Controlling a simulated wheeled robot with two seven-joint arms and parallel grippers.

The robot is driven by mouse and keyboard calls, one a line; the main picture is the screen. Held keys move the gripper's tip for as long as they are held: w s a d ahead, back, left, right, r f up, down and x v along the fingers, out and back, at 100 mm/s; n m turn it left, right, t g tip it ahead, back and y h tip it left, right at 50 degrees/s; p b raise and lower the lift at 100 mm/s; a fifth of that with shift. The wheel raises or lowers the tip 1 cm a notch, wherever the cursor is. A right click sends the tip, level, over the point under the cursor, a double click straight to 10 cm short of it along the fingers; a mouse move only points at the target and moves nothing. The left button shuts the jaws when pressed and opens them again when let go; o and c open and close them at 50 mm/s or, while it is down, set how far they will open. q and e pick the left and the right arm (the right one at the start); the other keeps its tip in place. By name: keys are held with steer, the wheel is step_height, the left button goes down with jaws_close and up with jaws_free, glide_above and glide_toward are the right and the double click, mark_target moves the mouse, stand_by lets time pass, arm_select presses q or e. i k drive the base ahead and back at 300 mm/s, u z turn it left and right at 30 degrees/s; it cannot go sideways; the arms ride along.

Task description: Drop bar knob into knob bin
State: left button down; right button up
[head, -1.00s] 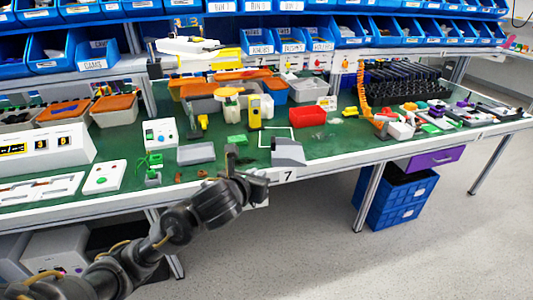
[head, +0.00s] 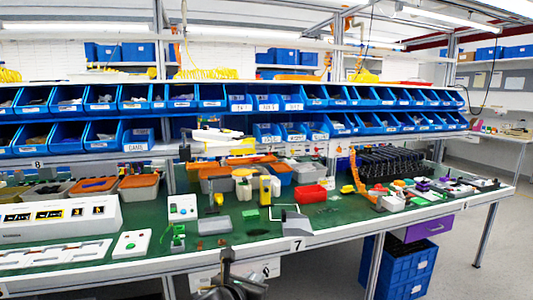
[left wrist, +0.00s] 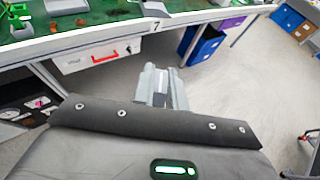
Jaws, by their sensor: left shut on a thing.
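My left gripper (head: 228,257) is at the bottom of the head view, in front of the bench's front edge. It also shows in the left wrist view (left wrist: 161,78), with its grey fingers close together over the floor. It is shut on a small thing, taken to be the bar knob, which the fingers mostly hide. A red open bin (head: 311,194) stands on the green bench top (head: 345,213). I cannot read a label that tells which container is the knob bin. My right gripper is not in view.
Blue labelled bins (head: 140,139) fill two shelf rows behind the bench. A grey sloped block (head: 296,223) sits near the front edge above the 7 mark.

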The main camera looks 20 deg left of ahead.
mark_target(269, 138)
steer(key=z, duration=0.55)
steer(key=i, duration=1.1)
steer(key=z, duration=0.6)
steer(key=i, duration=1.55)
steer(key=u, duration=0.25)
